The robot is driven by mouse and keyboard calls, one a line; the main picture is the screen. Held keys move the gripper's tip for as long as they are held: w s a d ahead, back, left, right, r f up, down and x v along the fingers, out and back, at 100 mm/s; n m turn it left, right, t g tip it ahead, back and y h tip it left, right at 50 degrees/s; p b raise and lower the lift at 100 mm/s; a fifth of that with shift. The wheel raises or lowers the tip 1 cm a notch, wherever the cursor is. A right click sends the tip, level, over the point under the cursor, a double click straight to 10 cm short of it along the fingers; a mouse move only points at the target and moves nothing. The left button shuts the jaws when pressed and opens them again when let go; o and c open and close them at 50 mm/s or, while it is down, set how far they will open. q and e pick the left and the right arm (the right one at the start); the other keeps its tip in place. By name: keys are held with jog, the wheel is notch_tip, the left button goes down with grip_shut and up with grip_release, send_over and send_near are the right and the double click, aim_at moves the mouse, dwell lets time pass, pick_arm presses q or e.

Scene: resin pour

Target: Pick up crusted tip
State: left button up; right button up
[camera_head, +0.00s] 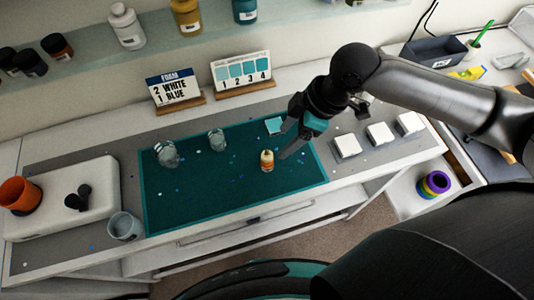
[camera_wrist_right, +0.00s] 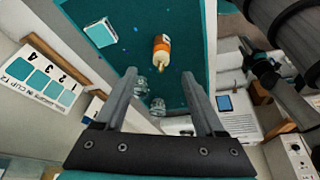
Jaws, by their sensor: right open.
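A small orange and white bottle (camera_head: 267,161) stands on the teal mat (camera_head: 200,200), right of its middle. In the right wrist view the bottle (camera_wrist_right: 161,45) shows its pale nozzle tip (camera_wrist_right: 161,66) pointing toward my gripper; whether the tip is crusted is too small to tell. My right gripper (camera_head: 283,141) is open and empty, above the mat beside the bottle. In the right wrist view the gripper (camera_wrist_right: 159,74) has its fingers spread, with the bottle beyond them and between their lines. My left gripper is not in view.
Clear cups (camera_head: 168,154) (camera_head: 217,140) stand on the mat's left half. A teal square (camera_head: 274,125) lies near the mat's back edge. White blocks (camera_head: 347,146) stand in a row at the right. Label cards (camera_head: 241,70) stand behind. The mat's front is mostly free.

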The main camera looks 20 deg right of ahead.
aim_at(269, 155)
jog(key=shift+x, duration=3.55)
jog(key=shift+a+r, duration=0.15)
jog(key=shift+a, duration=0.05)
jog(key=shift+c, duration=0.3)
grip_shut()
